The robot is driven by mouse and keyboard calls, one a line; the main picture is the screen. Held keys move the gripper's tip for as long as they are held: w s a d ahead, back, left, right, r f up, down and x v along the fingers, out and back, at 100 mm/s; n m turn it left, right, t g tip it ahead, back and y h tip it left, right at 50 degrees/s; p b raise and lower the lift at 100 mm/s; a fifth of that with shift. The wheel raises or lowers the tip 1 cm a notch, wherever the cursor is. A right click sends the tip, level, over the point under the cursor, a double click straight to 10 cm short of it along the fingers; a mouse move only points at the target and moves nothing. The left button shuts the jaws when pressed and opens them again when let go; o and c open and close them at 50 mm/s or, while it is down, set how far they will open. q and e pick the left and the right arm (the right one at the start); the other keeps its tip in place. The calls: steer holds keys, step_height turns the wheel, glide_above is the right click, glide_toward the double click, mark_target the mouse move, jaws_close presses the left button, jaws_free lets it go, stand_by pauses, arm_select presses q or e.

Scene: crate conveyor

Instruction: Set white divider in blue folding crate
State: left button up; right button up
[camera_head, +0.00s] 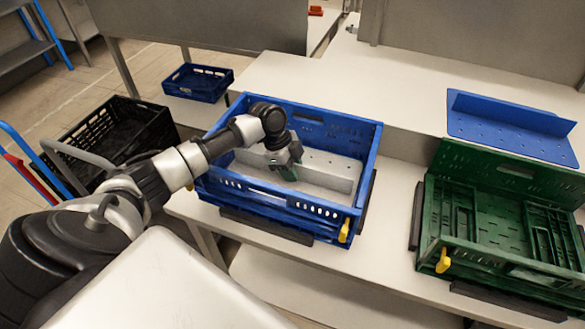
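The blue folding crate (345,133) stands open on the white bench, its walls upright, with a yellow latch on its front right corner. The white divider (335,172) is inside it, lying lengthwise across the floor with a low upright wall. My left gripper (289,172) reaches down into the crate over the divider's middle, its fingers at or just in front of the divider's wall. The fingers are small and partly hidden, so I cannot tell whether they grip it. My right gripper is not in view.
A blue L-shaped divider (510,122) lies on the raised white surface at the right. A green folding crate (500,257) with some walls folded in stands at the right front. A black crate (110,130) and a small blue crate (198,82) are at the left.

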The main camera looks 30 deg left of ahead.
arm_select(q)
steer(key=shift+r, duration=0.1)
steer(key=shift+a+r, duration=0.1)
steer(key=shift+r, duration=0.15)
steer(key=v, duration=1.1)
steer(key=shift+a+r+b, duration=0.1)
steer(key=shift+r+b, duration=0.15)
steer(key=shift+b, duration=0.05)
steer(key=shift+r, duration=0.1)
